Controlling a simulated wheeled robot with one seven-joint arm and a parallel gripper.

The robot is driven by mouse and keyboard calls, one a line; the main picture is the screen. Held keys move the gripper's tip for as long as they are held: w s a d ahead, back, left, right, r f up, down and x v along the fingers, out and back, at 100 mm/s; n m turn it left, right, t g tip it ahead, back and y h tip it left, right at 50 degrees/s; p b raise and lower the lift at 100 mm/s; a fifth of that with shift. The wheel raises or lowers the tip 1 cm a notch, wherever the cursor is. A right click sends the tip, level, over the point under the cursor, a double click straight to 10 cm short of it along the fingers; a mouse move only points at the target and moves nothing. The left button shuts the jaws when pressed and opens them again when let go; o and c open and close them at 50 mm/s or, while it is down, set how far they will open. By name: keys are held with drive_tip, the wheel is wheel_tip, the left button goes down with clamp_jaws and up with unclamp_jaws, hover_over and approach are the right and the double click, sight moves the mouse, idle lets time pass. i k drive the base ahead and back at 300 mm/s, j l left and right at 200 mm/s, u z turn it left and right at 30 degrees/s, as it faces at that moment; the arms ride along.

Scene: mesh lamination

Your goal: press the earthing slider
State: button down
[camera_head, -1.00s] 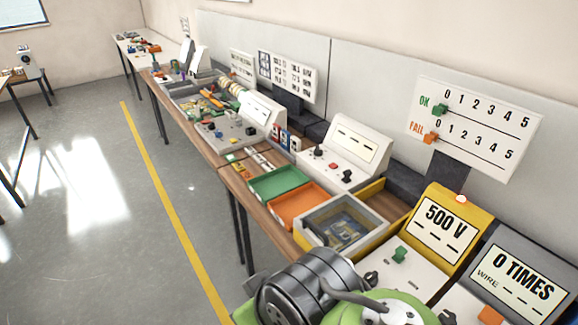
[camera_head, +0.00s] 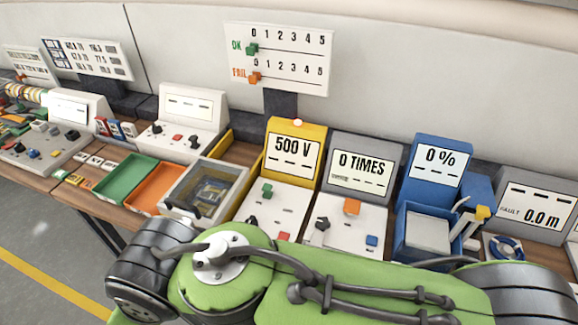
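I cannot tell which control is the earthing slider, as no label for it is readable. The yellow 500 V unit (camera_head: 292,150) carries a green knob (camera_head: 267,191), a dark knob and a red piece (camera_head: 283,237) on its white sloped panel. The grey 0 TIMES unit (camera_head: 361,165) carries an orange block (camera_head: 352,207), a dark lever (camera_head: 322,224) and a blue block (camera_head: 372,240). My green arm crosses the bottom of the view, in front of these panels' lower edges. My gripper is out of view.
A lidded clear-topped box (camera_head: 205,190), an orange tray (camera_head: 160,189) and a green tray (camera_head: 127,178) stand to the left. A blue 0 % unit (camera_head: 438,160) and a grey FAULT unit (camera_head: 537,205) stand to the right. An OK/FAIL board (camera_head: 290,60) rises behind.

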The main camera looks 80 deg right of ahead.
sight(266, 187)
drive_tip(key=z, duration=2.55)
